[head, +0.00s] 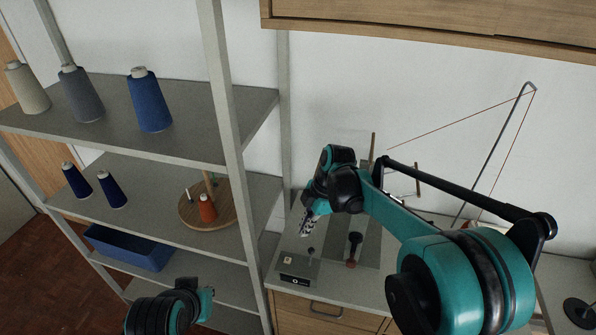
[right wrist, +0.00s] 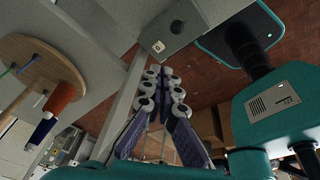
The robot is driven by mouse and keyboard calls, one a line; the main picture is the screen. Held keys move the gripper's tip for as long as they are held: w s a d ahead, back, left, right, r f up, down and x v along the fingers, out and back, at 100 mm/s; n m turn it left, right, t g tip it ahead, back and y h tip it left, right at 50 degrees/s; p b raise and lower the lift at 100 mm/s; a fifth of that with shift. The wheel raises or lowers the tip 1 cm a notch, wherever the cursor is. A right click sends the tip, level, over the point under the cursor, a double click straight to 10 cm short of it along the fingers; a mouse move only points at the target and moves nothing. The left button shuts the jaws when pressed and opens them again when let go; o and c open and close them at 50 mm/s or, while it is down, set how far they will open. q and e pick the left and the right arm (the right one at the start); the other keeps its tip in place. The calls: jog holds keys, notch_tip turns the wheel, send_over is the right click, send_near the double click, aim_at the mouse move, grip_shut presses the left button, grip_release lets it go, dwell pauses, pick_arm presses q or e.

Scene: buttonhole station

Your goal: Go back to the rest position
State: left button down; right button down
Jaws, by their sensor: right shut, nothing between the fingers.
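My right gripper (head: 308,224) is above the grey worktop (head: 365,285), close to the shelf post, with its fingers pointing down. In the right wrist view the two padded fingers (right wrist: 160,78) come together at their tips, with nothing between them. The right forearm reaches in from the lower right of the head view. Of my left arm, only a black and teal part shows at the bottom edge of the head view; its fingers cannot be seen.
A shelf rack (head: 228,110) stands left of my right gripper. It holds thread cones, a blue bin (head: 130,247) and a wooden disc (head: 222,214) with an orange spool (head: 207,208). A small box (head: 296,264) is below the gripper. A thin bent rod (head: 495,140) rises at the right.

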jog(key=s+d+f+m+t+h+b, duration=0.1)
jog(key=s+d+f+m+t+b, duration=0.1)
jog(key=s+d+m+b, duration=0.2)
jog(key=s+d+f+m+t+h+b, duration=0.1)
jog(key=s+d+f+m+t+b, duration=0.2)
jog(key=s+m, duration=0.6)
jog(key=s+d+f+m+t+h+b, duration=0.1)
jog(key=s+d+f+m+t+b, duration=0.1)
jog(key=s+d+m+b, duration=0.3)
jog(key=s+m, duration=0.2)
jog(key=m, duration=0.1)
jog(key=shift+f+m, duration=0.3)
jog(key=shift+f, duration=0.1)
